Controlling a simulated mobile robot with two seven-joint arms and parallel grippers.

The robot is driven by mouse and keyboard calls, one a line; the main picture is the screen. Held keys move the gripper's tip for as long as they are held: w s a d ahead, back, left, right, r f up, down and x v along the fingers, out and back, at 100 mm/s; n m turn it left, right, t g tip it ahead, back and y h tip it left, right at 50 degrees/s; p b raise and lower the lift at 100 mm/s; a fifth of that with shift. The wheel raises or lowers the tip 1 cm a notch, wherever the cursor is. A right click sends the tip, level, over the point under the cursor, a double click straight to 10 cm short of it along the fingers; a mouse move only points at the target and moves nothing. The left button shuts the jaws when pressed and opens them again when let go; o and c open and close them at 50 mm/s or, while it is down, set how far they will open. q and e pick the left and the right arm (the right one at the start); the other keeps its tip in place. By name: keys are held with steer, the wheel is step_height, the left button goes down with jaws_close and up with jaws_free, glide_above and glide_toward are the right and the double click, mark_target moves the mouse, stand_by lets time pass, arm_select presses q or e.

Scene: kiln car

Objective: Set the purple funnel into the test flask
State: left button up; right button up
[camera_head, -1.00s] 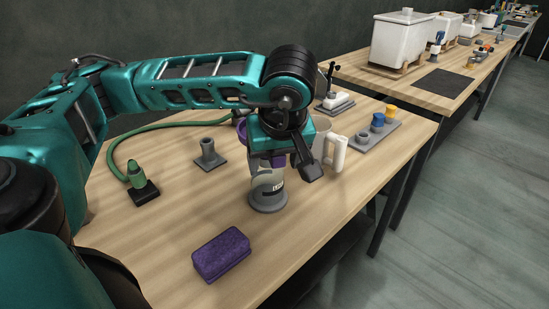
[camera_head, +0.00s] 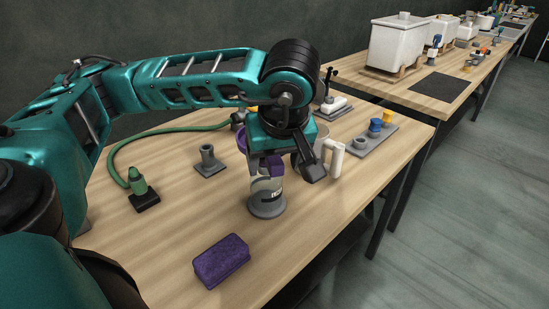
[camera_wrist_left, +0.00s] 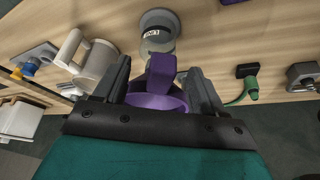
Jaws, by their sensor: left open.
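My left gripper (camera_head: 287,172) is open above the flask. In the left wrist view, the left gripper's fingers (camera_wrist_left: 160,85) stand apart on either side of the funnel's purple tab (camera_wrist_left: 161,72), with the round funnel rim behind it. The flask's base (camera_wrist_left: 160,22) shows beyond. My right gripper is not in view.
A white mug-like jug (camera_head: 335,158) stands close to the right of the gripper. A purple sponge (camera_head: 221,261) lies in front. A grey stand (camera_head: 208,161) and a green hose nozzle (camera_head: 138,184) are to the left. A tray with small parts (camera_head: 375,138) is at the right.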

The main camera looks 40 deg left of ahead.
arm_select(q)
steer(key=shift+s+d+r, duration=0.1)
steer(key=shift+d+r, duration=0.05)
steer(key=shift+r, duration=0.2)
stand_by(0.3)
steer(key=shift+d+r, duration=0.15)
steer(key=shift+r, duration=0.25)
steer(key=p+v, duration=0.5)
steer(key=v, duration=0.7)
steer(key=shift+s, duration=0.1)
stand_by(0.4)
